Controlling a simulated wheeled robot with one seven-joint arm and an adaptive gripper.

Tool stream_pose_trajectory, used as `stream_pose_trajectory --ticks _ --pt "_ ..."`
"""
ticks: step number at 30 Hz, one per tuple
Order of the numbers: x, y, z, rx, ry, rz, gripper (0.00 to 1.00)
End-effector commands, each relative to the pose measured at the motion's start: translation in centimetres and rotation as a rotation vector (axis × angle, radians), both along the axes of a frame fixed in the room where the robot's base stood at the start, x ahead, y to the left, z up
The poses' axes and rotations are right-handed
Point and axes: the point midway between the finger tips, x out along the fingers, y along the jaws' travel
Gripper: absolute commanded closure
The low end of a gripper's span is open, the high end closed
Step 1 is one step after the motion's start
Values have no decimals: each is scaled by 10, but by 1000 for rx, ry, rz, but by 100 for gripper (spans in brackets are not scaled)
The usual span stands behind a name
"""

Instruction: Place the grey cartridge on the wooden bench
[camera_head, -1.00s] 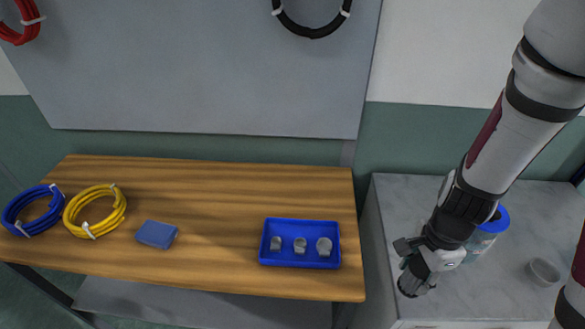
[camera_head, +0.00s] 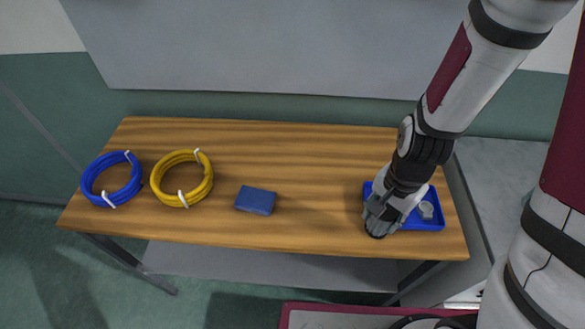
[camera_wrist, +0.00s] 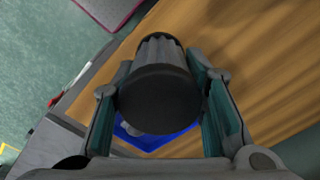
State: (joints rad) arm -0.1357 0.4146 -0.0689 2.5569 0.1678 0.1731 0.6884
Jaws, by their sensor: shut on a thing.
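My gripper (camera_head: 383,213) is over the right part of the wooden bench (camera_head: 310,215), in front of the blue tray's left side. It is shut on the grey cartridge (camera_wrist: 160,98). In the wrist view the cartridge is a dark grey cylinder with a ribbed side and a flat round end facing the camera, between the two fingers. In the head view its dark lower end (camera_head: 376,231) shows below the fingers. I cannot tell whether it touches the bench.
The blue tray (camera_head: 438,204) holds small grey parts; my arm hides its left part. A blue block (camera_head: 255,200), a yellow cable coil (camera_head: 200,190) and a blue cable coil (camera_head: 90,182) lie further left. Bench between block and gripper is clear.

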Motion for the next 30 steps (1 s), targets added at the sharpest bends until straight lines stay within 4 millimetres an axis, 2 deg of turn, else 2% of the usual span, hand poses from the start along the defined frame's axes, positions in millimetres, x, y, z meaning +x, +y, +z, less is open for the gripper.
stream_pose_trajectory --ticks 11,24,30 --pt "29 21 -6 0 -3 4 90" --pt "100 83 -12 -1 -1 3 90" --pt "121 99 -15 0 0 0 90"
